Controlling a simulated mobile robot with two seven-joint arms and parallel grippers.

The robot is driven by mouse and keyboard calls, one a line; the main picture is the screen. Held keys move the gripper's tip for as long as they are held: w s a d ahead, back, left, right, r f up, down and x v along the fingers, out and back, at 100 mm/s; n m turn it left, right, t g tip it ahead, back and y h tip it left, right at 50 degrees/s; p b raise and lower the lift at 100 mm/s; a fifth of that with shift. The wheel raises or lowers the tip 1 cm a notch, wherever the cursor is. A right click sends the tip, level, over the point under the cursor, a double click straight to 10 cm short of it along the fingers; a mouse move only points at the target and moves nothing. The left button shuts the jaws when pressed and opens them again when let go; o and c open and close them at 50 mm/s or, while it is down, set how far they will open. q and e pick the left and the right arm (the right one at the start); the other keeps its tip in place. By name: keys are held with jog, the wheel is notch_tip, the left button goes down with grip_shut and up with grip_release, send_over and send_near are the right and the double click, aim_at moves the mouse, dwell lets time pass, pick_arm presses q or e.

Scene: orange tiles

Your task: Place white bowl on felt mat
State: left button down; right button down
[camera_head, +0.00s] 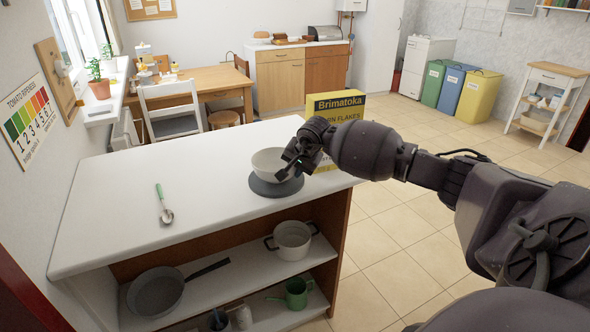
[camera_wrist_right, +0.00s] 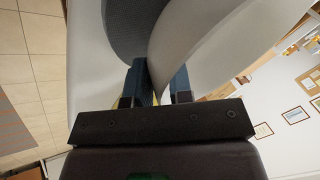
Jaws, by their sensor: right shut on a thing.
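The white bowl (camera_head: 268,164) is upright at the right part of the white counter, over the dark grey round felt mat (camera_head: 276,188). The mat lies flat on the counter. My right gripper (camera_head: 290,168) is shut on the bowl's right rim. In the right wrist view the bowl wall (camera_wrist_right: 190,45) runs between the two fingers (camera_wrist_right: 163,85), and the mat (camera_wrist_right: 125,25) shows beside it. I cannot tell whether the bowl touches the mat or hangs just above it. My left gripper is not in view.
A yellow cereal box (camera_head: 336,107) stands right behind my right gripper. A spoon with a green handle (camera_head: 164,205) lies on the left of the counter (camera_head: 115,190). The shelves below hold a pan (camera_head: 156,291), a pot (camera_head: 292,240) and a green watering can (camera_head: 298,293). The counter's middle is clear.

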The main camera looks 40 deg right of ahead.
jog(key=shift+f, duration=0.1)
jog(key=c, duration=1.4)
grip_release()
jog(key=shift+f, duration=0.1)
jog(key=shift+c, duration=0.2)
jog(key=o, duration=0.4)
